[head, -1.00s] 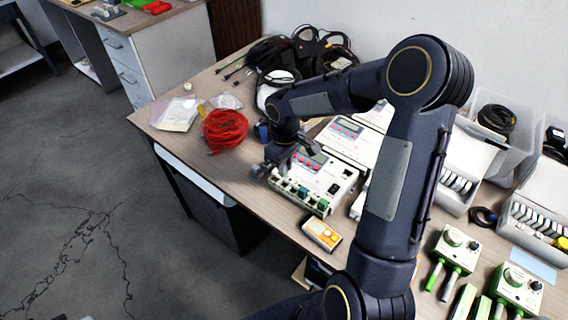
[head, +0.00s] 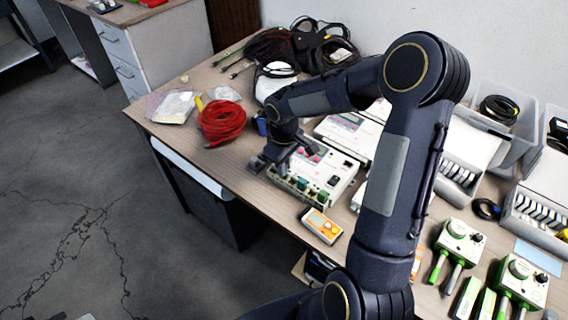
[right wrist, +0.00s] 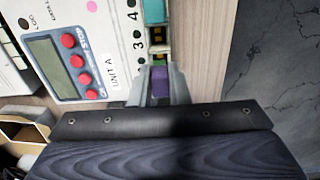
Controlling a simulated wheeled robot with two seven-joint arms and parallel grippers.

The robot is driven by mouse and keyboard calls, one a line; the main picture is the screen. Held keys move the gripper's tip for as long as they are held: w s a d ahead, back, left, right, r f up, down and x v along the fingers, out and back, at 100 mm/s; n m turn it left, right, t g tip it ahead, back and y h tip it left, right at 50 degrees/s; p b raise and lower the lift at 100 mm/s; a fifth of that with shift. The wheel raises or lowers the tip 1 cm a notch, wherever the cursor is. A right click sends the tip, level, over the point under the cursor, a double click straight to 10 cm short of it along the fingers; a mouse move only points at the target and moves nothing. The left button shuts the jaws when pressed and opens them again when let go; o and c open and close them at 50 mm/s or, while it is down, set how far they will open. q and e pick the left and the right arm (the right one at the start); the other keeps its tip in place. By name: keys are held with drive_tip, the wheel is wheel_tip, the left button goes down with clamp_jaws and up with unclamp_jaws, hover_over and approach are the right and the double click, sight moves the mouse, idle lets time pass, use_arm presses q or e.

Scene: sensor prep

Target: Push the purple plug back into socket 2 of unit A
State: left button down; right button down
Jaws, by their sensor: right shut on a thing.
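Unit A (head: 336,178) is a white box with red buttons and a small display, lying on the bench. The right wrist view shows its "UNIT A" label (right wrist: 121,78), its display (right wrist: 52,66) and a row of numbered sockets, with 3 and 4 readable. My right gripper (right wrist: 160,82) is shut on the purple plug (right wrist: 160,88), at the socket row just below number 3. The plug lies in line with the row; its seating depth is hard to tell. In the head view my right gripper (head: 272,164) is at the unit's left corner, where it hides the plug. My left gripper is out of view.
A teal plug (right wrist: 154,11) sits farther up the row. An orange meter (head: 321,226) lies in front of the unit. A red cable coil (head: 222,122) lies to the left, black cables (head: 300,48) behind. Another white unit (head: 350,128) stands close behind. The bench's front edge is near.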

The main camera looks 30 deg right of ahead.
drive_tip(key=shift+f+b, duration=0.95)
drive_tip(key=shift+f, duration=0.1)
idle(3.1)
drive_tip(key=c, duration=1.3)
unclamp_jaws()
drive_tip(key=shift+o, duration=0.8)
drive_tip(key=shift+r+p, duration=2.75)
drive_tip(key=shift+r, duration=0.8)
